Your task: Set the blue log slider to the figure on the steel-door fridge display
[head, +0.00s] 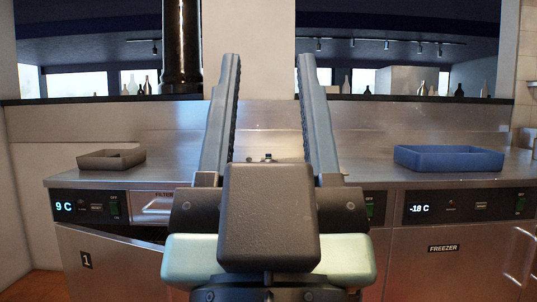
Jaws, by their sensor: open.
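My gripper (268,75) is open and empty, its two fingers pointing up and away over the counter. A small dark object with a bluish top (268,157) shows between the fingers at the counter's back; I cannot tell if it is the blue log slider. The display at the left (64,206) reads 9 C, above a steel door (120,265) marked 1. The display at the right (419,209) reads -18 C, above a door labelled FREEZER. A middle control panel (373,207) is mostly hidden behind my gripper, so any figure on it is unseen.
A steel counter (365,168) runs across the view. A grey-brown tray (111,160) stands at its left and a blue tray (448,158) at its right. A FILTER drawer (152,206) is beside the left panel. A dark vertical pipe (182,45) stands behind.

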